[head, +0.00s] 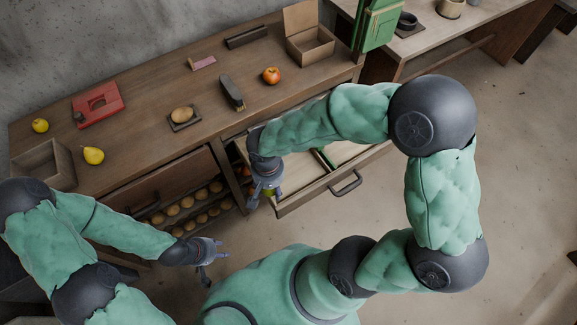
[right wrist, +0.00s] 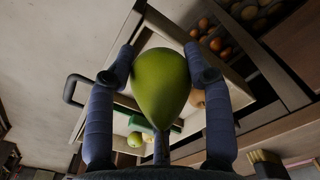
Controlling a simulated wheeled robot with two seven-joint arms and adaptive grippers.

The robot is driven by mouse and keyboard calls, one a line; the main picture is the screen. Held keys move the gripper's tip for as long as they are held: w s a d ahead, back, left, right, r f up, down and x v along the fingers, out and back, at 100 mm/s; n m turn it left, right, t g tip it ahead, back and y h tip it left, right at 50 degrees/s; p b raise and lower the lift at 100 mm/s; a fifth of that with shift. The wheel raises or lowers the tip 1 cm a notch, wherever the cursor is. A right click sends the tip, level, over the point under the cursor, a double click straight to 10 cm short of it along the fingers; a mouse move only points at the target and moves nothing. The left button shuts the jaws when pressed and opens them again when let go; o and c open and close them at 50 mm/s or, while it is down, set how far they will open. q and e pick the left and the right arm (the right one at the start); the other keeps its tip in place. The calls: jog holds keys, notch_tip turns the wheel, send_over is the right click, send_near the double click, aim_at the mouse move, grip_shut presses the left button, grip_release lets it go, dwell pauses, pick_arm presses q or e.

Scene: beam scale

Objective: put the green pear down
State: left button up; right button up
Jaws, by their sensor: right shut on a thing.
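My right gripper (head: 266,194) is shut on the green pear (right wrist: 160,85). The right wrist view shows the pear between the two fingers, broad end away from the palm. My left gripper (head: 207,262) is empty, fingers apart, in front of the cabinet.
The counter holds a yellow pear (head: 93,156), a yellow fruit (head: 40,125), a red device (head: 97,104), a potato-like item (head: 182,114), an orange-red fruit (head: 271,75) and a cardboard box (head: 309,45). A green fruit (right wrist: 135,139) lies in the drawer. Round items fill lower shelves (head: 187,202).

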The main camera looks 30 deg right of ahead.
jog(key=w+d+f+b, duration=0.2)
jog(key=w+d+f, duration=0.2)
jog(key=d, duration=0.3)
jog(key=b, duration=0.2)
send_over(294, 176)
jog(key=f, duration=0.5)
jog(key=shift+s+a, duration=0.1)
jog(key=shift+a, duration=0.15)
jog(key=shift+d+f, duration=0.2)
jog(key=shift+f, duration=0.15)
jog(key=shift+d+f+b, duration=0.1)
jog(key=shift+f+b, duration=0.95)
jog(key=shift+f, duration=0.5)
jog(key=shift+f, duration=0.1)
jog(key=shift+f, duration=0.15)
jog(key=o, duration=1.2)
